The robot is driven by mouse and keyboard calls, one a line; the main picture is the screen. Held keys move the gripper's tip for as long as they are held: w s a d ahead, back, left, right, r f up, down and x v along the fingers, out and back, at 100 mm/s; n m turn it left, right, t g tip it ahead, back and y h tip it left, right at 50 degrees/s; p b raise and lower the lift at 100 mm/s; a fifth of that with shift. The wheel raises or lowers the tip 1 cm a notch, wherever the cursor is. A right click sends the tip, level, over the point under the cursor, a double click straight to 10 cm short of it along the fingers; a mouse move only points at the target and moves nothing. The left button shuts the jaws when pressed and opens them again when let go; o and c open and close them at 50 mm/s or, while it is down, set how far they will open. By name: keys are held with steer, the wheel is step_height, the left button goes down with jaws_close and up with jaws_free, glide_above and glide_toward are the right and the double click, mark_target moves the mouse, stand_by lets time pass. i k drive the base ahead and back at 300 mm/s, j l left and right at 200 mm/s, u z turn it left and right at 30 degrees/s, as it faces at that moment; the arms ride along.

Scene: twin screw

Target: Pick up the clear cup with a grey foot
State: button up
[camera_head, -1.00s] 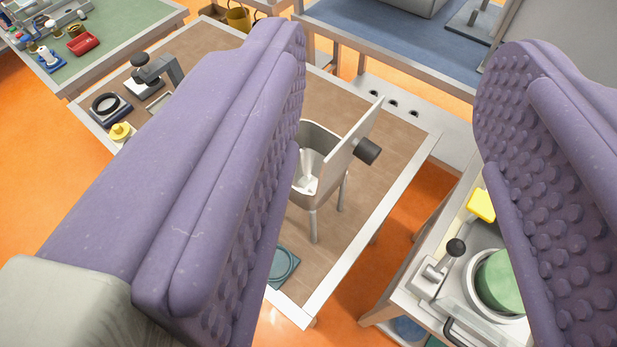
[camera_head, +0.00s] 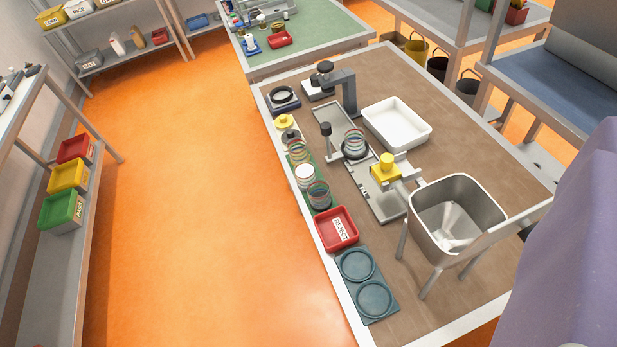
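Several small clear, cup-like pieces with coloured rings stand on the bench at middle distance. One ringed piece (camera_head: 318,194) has a dark grey lower part and stands on the green strip behind the red REJECT tray. Another ringed piece (camera_head: 355,144) with a dark grey base stands on the grey fixture. A third (camera_head: 298,151) stands farther back, near a white round piece. I cannot tell which is the clear cup with a grey foot.
The bench (camera_head: 460,100) also holds a red REJECT tray (camera_head: 337,229), a white tray (camera_head: 397,123), a metal hopper (camera_head: 455,215) on legs and a blue-grey two-ring plate (camera_head: 367,284). The orange floor (camera_head: 190,190) left of the bench is clear. A shelf with coloured bins stands far left.

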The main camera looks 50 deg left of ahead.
mark_target(305, 171)
steer(key=u, duration=0.45)
steer(key=i+j+u, duration=0.8)
steer(key=i+j, duration=0.4)
steer(key=i, duration=0.05)
